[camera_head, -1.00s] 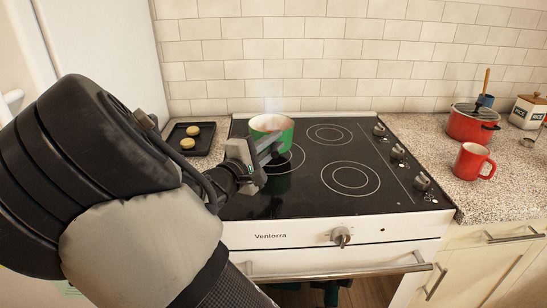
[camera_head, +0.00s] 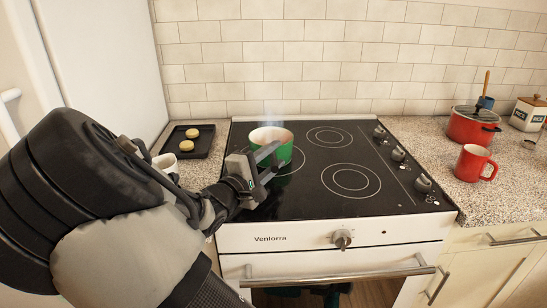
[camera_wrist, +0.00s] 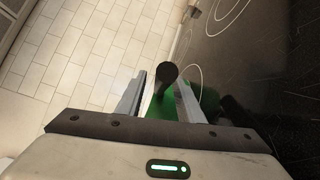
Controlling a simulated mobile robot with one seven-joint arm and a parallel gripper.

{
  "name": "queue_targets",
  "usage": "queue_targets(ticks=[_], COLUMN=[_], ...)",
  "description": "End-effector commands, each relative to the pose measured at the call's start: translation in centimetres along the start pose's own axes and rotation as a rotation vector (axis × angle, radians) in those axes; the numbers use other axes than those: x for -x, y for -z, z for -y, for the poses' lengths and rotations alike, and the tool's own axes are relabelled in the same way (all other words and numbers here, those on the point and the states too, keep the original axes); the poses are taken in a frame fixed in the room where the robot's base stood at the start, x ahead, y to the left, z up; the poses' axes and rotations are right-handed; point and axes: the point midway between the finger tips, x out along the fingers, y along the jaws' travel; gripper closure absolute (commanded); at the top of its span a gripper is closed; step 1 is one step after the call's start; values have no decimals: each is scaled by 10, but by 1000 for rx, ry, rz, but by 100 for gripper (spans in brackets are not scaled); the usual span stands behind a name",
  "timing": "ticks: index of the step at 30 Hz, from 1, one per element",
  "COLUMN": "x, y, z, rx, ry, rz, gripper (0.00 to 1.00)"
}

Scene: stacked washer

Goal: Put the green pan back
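The green pan (camera_head: 283,151) has a pale inside and steam above it. It is upright over the left part of the black stovetop (camera_head: 330,205). Whether its base touches the glass is hard to tell. My gripper (camera_head: 268,165) is on the near side of the pan, with one finger above the other. In the wrist view, my gripper (camera_wrist: 164,95) has its fingers on both sides of a green part of the pan (camera_wrist: 160,108), with a dark rounded piece (camera_wrist: 168,72) between and beyond the fingertips. The exact contact is partly hidden.
A dark tray (camera_head: 187,143) with two round pale items and a white mug (camera_head: 166,163) are left of the stove. A red mug (camera_head: 474,163) and red pot (camera_head: 472,125) stand right of it. The right of the stovetop is clear; a tiled wall (camera_head: 300,70) closes the back.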

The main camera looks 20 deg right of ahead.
Motion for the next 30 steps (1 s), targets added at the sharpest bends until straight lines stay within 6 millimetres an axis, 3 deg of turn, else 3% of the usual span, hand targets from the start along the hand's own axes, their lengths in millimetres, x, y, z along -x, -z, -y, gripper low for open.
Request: queue_targets(ticks=[4,7,21,30], x=[2,15,106,121], y=[-1,0,0,-1], z=[-5,-4,-4,-3], rx=[0,0,1,1], ry=[0,1,0,0], rz=[-1,-4,-3,-1], gripper=[66,66,66,66])
